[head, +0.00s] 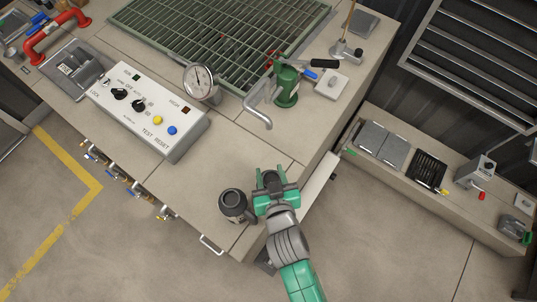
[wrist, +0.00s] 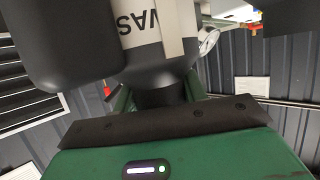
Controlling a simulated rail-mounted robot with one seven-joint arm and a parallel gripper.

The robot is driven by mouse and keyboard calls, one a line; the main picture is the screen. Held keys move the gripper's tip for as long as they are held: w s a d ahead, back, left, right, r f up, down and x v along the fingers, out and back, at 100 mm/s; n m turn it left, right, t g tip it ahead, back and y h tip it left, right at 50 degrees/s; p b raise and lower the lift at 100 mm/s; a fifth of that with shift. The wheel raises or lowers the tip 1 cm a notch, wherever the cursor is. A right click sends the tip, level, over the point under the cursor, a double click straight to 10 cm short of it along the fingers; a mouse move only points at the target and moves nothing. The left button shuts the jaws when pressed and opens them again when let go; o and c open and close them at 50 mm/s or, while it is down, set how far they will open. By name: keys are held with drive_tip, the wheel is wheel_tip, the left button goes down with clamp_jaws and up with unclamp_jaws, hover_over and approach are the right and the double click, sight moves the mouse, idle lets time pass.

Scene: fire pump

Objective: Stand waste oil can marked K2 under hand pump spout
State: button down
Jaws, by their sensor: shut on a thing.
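A waste oil can (wrist: 158,45) with a dark body and a pale label reading "WAS" fills the upper middle of the wrist view. My gripper (head: 270,180) is shut on this can, at its narrow dark end, over the bench's near corner. In the head view the gripper mostly hides the held can. No K2 mark is readable. A second dark can (head: 234,204) stands upright on the bench just left of the gripper. The green hand pump (head: 287,88) stands further back; its grey spout (head: 259,110) curves down above bare bench, away from the held can.
The control panel (head: 147,110) and pressure gauge (head: 199,82) lie left of the pump. A green grating (head: 215,35) covers the back. The bench (head: 215,160) is clear between gripper and spout. A low side shelf (head: 395,175) stands right.

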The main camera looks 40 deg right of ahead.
drive_tip(key=s+f, duration=0.2)
drive_tip(key=s, duration=0.1)
drive_tip(key=shift+s+d, duration=0.2)
drive_tip(key=shift+d, duration=0.2)
drive_tip(key=w+d, duration=0.3)
drive_tip(key=w, duration=0.5)
drive_tip(key=w+d+f, duration=0.1)
drive_tip(key=w+d, duration=0.3)
drive_tip(key=w, duration=0.4)
drive_tip(key=shift+w+d+f, duration=0.25)
drive_tip(key=shift+f, duration=0.05)
drive_tip(key=c, duration=1.2)
unclamp_jaws()
drive_tip(key=shift+f+b, duration=0.25)
drive_tip(key=shift+b, duration=0.2)
drive_tip(key=shift+c, duration=0.2)
drive_tip(key=o, duration=0.4)
